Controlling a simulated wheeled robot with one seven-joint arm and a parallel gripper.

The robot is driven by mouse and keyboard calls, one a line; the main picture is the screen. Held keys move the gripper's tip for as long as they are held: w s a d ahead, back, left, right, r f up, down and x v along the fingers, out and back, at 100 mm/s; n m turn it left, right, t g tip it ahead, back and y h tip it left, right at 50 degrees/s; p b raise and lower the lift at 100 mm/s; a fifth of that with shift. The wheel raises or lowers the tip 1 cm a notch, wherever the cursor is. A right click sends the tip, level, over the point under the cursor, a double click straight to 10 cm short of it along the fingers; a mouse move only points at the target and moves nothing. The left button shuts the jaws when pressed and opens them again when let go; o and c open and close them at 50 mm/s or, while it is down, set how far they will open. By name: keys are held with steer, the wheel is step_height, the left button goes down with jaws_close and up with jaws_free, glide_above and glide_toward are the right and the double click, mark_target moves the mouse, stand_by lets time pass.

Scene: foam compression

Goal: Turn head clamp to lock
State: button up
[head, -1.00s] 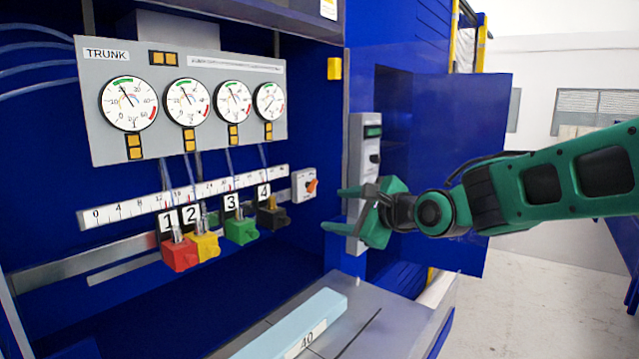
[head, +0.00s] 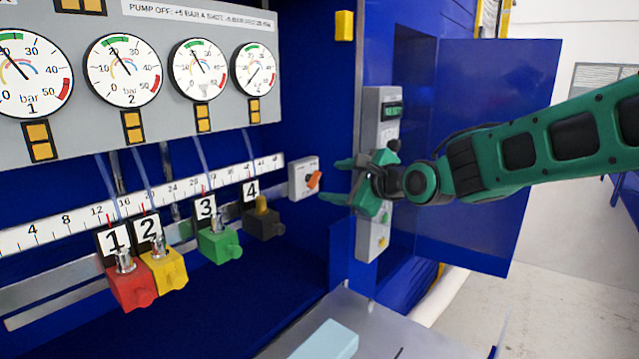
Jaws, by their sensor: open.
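A small light-grey switch box (head: 303,179) with an orange rotary handle (head: 314,180) is fixed at the right end of the ruler; it is the turnable part nearest my gripper. Its label is too small to read. The orange handle is tilted, its upper end leaning right. My green gripper (head: 335,180) is open, just right of the handle, with one finger above its level and one below. The fingers point left towards it. I see no clear contact, and the depth gap is hard to judge.
Red (head: 130,284), yellow (head: 164,268), green (head: 219,245) and black (head: 263,222) numbered blocks sit along the ruler (head: 60,225). A gauge panel (head: 150,110) is above. A grey control strip (head: 379,105) stands behind my gripper. A light-blue block (head: 328,341) lies below on the grey table.

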mark_target(317, 181)
steer(key=shift+x, duration=3.6)
steer(key=shift+s+a, duration=0.1)
steer(key=shift+a, duration=0.05)
steer(key=shift+c, duration=0.4)
steer(key=c, duration=1)
